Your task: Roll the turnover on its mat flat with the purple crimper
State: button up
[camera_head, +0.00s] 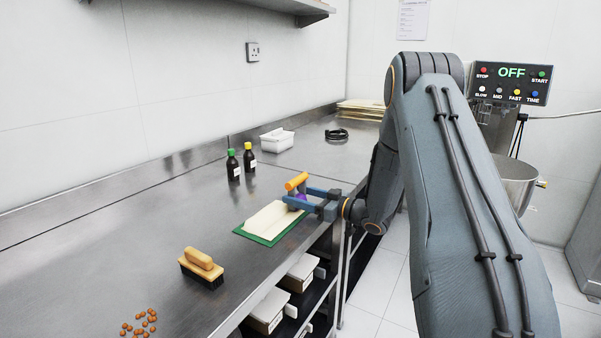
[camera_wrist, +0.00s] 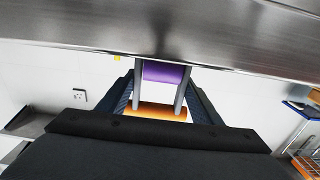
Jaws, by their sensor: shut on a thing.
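The turnover (camera_head: 273,219) is a pale dough piece on a green mat (camera_head: 251,238) near the counter's front edge. The purple crimper has an orange handle (camera_head: 295,181) and a purple roller (camera_head: 301,196). The handle (camera_wrist: 155,112) and roller (camera_wrist: 166,74) also show in the wrist view, joined by grey side arms. My gripper (camera_head: 306,196) is shut on the crimper at the far right end of the turnover. One finger partly hides the roller in the head view. I cannot tell whether the roller touches the dough. The turnover and mat are not visible in the wrist view.
A wooden brush (camera_head: 202,264) and several brown balls (camera_head: 139,322) lie nearer on the counter. Two dark bottles (camera_head: 241,163), a white container (camera_head: 277,140) and a black coil (camera_head: 337,134) are farther back. The mixer (camera_head: 514,170) stands right, its panel reading OFF.

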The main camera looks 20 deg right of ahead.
aim_at(299, 179)
notch_tip(299, 179, up, 2)
jog(key=shift+s+a+r, duration=0.15)
jog(key=shift+r, duration=0.1)
jog(key=shift+r+p, duration=1.85)
jog(key=shift+r, duration=0.9)
